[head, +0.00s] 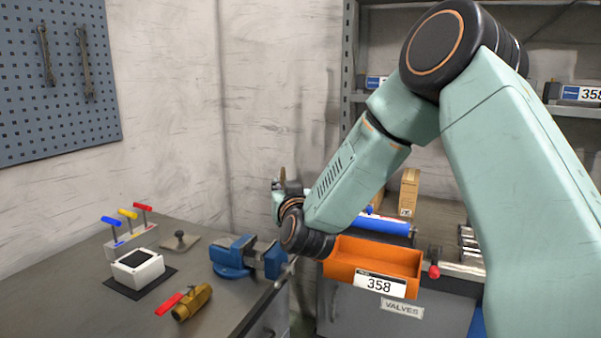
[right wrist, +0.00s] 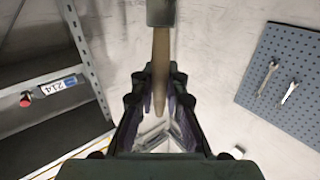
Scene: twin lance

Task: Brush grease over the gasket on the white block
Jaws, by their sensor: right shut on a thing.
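The white block (head: 148,272) sits on a dark mat on the left bench. A dark square, likely the gasket, lies on its top (head: 135,258). My right gripper (head: 281,187) is up beyond the blue vise, well to the right of the block. In the right wrist view my right gripper (right wrist: 157,88) is shut on a slim wooden handle (right wrist: 161,68), likely the brush. A grey-green piece covers its upper end, and no bristles can be made out. The brown tip of the handle also shows in the head view (head: 283,173). My left gripper is out of view.
A blue vise (head: 232,257) and a brass valve with a red handle (head: 192,302) stand near the block. Behind it are a rack of coloured-handled tools (head: 130,240) and a flat grey piece (head: 180,241). An orange bin (head: 373,262) sits right of the bench.

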